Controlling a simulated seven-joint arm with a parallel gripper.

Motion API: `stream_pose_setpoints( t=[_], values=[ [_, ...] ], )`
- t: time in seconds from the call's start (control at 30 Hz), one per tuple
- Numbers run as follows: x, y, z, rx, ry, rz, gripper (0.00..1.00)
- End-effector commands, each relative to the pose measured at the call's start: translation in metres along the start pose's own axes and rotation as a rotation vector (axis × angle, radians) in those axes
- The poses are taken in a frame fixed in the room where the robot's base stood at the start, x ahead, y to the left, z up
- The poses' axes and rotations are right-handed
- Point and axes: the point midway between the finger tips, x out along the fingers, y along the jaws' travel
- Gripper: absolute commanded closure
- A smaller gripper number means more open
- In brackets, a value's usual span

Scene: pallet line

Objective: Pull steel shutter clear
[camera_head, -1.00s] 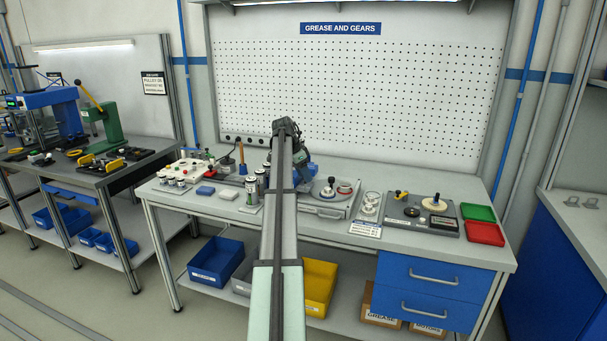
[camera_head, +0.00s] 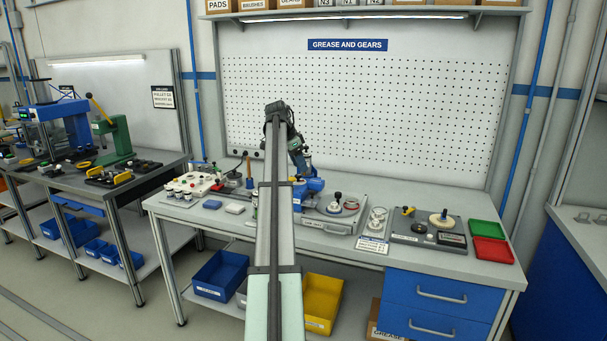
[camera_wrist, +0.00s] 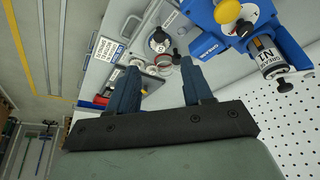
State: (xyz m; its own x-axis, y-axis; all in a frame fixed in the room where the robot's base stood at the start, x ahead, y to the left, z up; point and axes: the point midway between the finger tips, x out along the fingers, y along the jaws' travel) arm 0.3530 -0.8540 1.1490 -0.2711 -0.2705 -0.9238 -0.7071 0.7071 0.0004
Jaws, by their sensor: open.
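My gripper (camera_wrist: 157,72) is open in the wrist view, its two blue fingers apart with nothing between them. In the head view my arm reaches over the grease and gears bench (camera_head: 463,268), and its end hangs above the blue grease unit (camera_head: 309,187). That unit also shows in the wrist view (camera_wrist: 232,34), beyond the fingers to the upper right, with a cartridge labelled grease N1 (camera_wrist: 267,55). A grey fixture (camera_head: 329,225) with a front handle and a dark knob stands right of the unit. I cannot pick out the steel shutter with certainty.
A plate with a yellow-handled part (camera_head: 409,211), a green tray (camera_head: 484,232) and a red tray (camera_head: 492,250) lie to the right. A white fixture (camera_head: 193,185) stands left. The pegboard (camera_head: 365,110) closes the back. Air above the bench's right side is free.

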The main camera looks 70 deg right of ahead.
Motion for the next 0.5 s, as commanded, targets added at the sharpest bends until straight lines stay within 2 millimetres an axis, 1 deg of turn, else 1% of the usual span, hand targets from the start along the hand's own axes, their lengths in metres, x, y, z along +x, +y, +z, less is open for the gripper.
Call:
stream_pose_setpoints(
  t=[0.03, 0.1, 0.2, 0.5],
  values=[
    [-0.006, -0.001, 0.0, 0.0, 0.001, -0.001, 0.5],
    [-0.012, 0.0, -0.001, 0.0, 0.001, -0.001, 0.5],
    [-0.017, 0.0, -0.001, 0.001, 0.0, 0.0, 0.5],
    [-0.019, 0.0, 0.0, 0.0, 0.0, 0.0, 0.5]
  ],
)
